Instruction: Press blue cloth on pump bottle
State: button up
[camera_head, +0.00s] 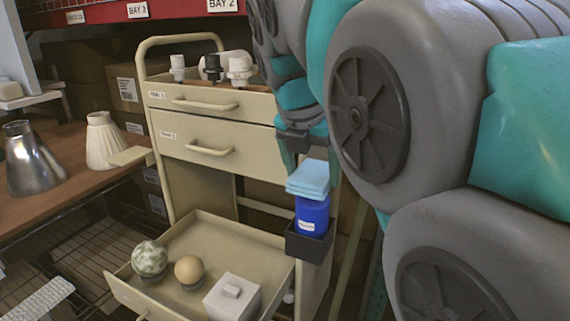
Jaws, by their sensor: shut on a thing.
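A light blue folded cloth (309,178) lies against the top of a dark blue bottle (312,214) with a white label. The cloth covers the bottle's top, so any pump head is hidden. The bottle stands upright in a dark holder (309,245) on the cart's right side. My gripper (304,163) is just above the bottle, pointing down, shut on the cloth. The cloth hides most of the fingertips. Whether the cloth bears down on the bottle or only hangs in front of its top I cannot tell.
The beige cart (222,105) has an open lower drawer (215,232) holding two balls and a white lidded box (232,297). Lamp sockets (212,68) stand on its top. Lampshades (104,141) stand on a wooden bench at left. My arm fills the right side.

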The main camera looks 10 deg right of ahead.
aim_at(312, 176)
dwell(0.4)
jog(key=shift+r+p, duration=0.8)
jog(key=shift+r, duration=0.5)
jog(key=shift+w+r, duration=0.1)
jog(key=shift+r, duration=2.1)
jog(key=shift+s, duration=0.2)
